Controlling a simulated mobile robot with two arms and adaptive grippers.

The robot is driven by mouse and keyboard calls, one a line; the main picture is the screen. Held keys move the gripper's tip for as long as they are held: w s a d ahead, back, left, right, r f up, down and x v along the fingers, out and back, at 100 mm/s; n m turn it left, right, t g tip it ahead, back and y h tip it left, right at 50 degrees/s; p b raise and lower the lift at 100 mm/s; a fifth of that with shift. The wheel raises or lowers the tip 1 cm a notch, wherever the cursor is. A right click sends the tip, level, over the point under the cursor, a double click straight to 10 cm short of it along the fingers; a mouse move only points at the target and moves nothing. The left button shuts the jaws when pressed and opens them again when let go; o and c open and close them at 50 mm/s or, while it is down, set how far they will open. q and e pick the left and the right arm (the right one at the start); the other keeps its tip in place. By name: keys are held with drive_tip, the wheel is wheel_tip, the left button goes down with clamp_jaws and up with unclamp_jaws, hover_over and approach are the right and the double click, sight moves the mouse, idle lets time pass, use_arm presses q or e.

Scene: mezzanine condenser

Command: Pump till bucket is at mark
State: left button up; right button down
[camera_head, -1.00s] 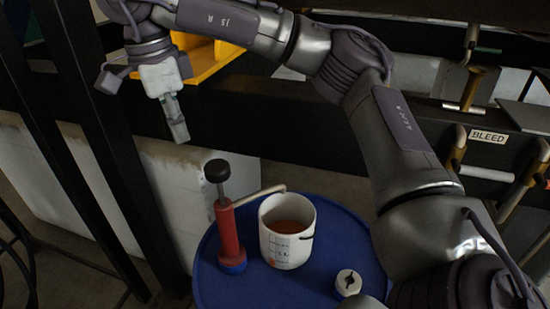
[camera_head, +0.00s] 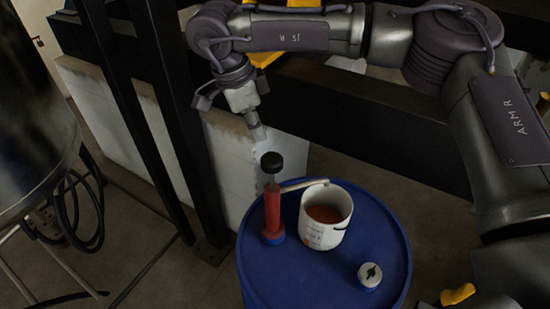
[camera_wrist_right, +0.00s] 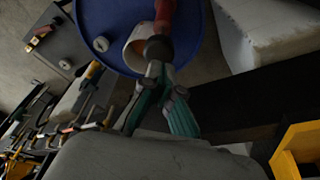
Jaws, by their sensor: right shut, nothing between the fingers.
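The hand pump has a red body (camera_head: 272,212), a blue foot and a black knob (camera_head: 271,162) on a raised thin rod. It stands upright on the blue drum (camera_head: 320,283). A pale spout runs from it to the white bucket (camera_head: 317,236), which holds orange-brown liquid (camera_head: 325,213) below its rim. Scale marks on the bucket's side are too small to read. My right gripper (camera_head: 261,135) is shut and empty, just above the knob. In the right wrist view its fingers (camera_wrist_right: 160,68) point at the dark knob (camera_wrist_right: 158,48); contact cannot be told. My left gripper is out of view.
A white cap (camera_head: 370,275) sits on the drum, right of the bucket. Dark posts (camera_head: 150,120) and a pale block (camera_head: 215,155) stand behind and left of the drum. A large dark vessel (camera_head: 35,120) and cables are at the left. A yellow part (camera_head: 262,55) shows behind my right arm.

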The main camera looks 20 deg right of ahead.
drive_tip(key=shift+b+x, duration=1.5)
drive_tip(key=shift+x, duration=1.25)
drive_tip(key=shift+b+x, duration=0.3)
drive_tip(key=shift+x, duration=0.45)
wheel_tip(320, 180, down, 6)
drive_tip(key=b, duration=0.4)
drive_tip(key=shift+s+r, duration=0.1)
drive_tip(key=shift+r, duration=0.4)
drive_tip(key=shift+a, duration=1.35)
approach(267, 169)
drive_tip(key=a, duration=0.1)
drive_tip(key=w+a, duration=0.1)
drive_tip(key=w+a+r, duration=0.1)
drive_tip(key=shift+a, duration=0.25)
